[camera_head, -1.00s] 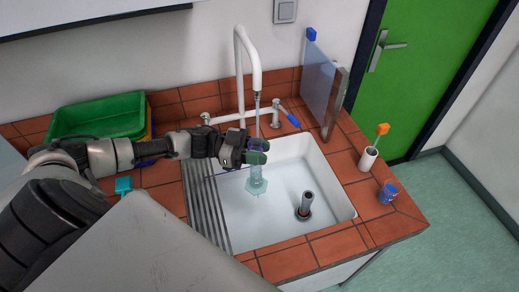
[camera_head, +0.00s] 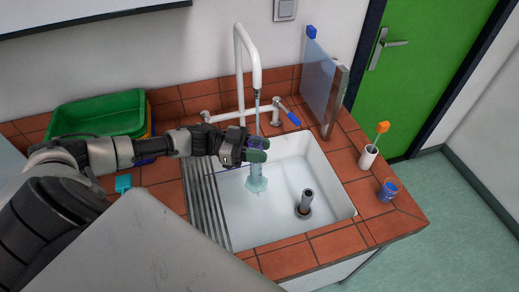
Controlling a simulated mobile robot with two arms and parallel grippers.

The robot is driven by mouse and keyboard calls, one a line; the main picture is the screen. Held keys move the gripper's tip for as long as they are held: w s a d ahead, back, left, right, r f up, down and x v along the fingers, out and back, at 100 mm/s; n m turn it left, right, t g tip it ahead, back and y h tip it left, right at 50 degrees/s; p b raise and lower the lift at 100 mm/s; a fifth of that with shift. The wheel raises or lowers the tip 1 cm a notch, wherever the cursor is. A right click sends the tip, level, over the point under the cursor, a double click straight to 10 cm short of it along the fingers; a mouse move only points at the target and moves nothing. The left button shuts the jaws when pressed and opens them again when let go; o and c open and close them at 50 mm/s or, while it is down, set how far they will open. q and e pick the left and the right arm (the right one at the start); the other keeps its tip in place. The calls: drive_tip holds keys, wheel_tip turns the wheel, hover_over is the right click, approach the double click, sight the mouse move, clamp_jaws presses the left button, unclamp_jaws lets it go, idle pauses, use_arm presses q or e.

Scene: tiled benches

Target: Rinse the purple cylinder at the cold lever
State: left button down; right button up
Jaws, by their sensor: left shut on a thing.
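My left gripper (camera_head: 257,149) is shut on the purple cylinder (camera_head: 255,171), a measuring cylinder with a pale blue-green look, a purple part between the fingers and a wide foot. It hangs upright over the left part of the white sink (camera_head: 285,215), below the tap's spout (camera_head: 257,93). A thin pale line runs from the nozzle down toward the cylinder's mouth and looks like water. The fingers hide the cylinder's upper part. The blue cold lever (camera_head: 290,115) sits at the right of the tap's base and is angled forward. My right gripper is not in view.
A grey standpipe (camera_head: 305,202) rises in the sink, right of the cylinder. A clear panel (camera_head: 320,85) stands behind right. A white pot with an orange-topped brush (camera_head: 369,158) and a blue cup (camera_head: 388,191) stand right. Green trays (camera_head: 98,115) are stacked left.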

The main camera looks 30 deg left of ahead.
use_arm(q)
drive_tip(key=s+d+r+p, duration=0.1)
drive_tip(key=s+r+p, duration=0.3)
drive_tip(key=shift+s+d, duration=0.3)
drive_tip(key=shift+s, duration=0.1)
idle(1.0)
